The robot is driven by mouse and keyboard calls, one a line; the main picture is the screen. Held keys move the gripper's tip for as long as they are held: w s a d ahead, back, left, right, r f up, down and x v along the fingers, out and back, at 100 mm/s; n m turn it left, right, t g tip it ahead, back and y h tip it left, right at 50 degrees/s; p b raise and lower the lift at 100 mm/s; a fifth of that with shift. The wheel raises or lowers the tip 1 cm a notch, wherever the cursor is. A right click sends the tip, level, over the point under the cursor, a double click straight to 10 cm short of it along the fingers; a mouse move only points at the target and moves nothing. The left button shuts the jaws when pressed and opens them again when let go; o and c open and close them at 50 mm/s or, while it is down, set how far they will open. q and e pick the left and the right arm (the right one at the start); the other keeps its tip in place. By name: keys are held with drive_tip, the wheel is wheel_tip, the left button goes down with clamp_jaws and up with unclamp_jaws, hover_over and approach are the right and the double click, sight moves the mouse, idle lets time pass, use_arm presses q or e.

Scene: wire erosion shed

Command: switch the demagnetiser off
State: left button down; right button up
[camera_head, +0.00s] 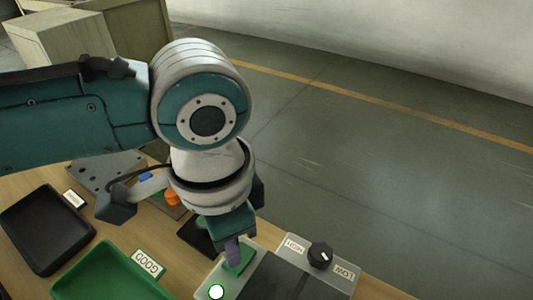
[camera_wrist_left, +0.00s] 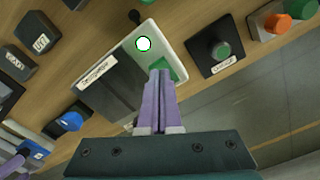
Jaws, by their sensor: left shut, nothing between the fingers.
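The demagnetiser (camera_head: 275,281) is a light box with a dark plate, at the bottom of the head view. It also shows in the left wrist view (camera_wrist_left: 112,84) with its label. Its round lamp (camera_head: 216,292) is bright white with a green rim. Its green switch (camera_head: 239,262) is partly hidden by my left gripper (camera_head: 233,252). In the left wrist view the shut, empty fingers (camera_wrist_left: 160,76) are at the switch (camera_wrist_left: 166,66), touching or very close. A purple piece at that view's left edge looks like my right gripper (camera_wrist_left: 12,164).
A box with a black HIGH/LOW knob (camera_head: 320,254) stands right of the demagnetiser. A green tray (camera_head: 105,275) and a black tray (camera_head: 45,230) lie left. A green button on a dark plate (camera_wrist_left: 219,48) and an orange knob (camera_wrist_left: 277,23) are nearby. Open floor lies beyond the bench.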

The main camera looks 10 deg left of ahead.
use_arm(q)
drive_tip(key=shift+f+b, duration=0.55)
drive_tip(key=shift+f, duration=0.35)
drive_tip(key=shift+r, duration=0.1)
idle(0.3)
wheel_tip(320, 180, up, 7)
drive_tip(key=p, duration=0.8)
idle(0.3)
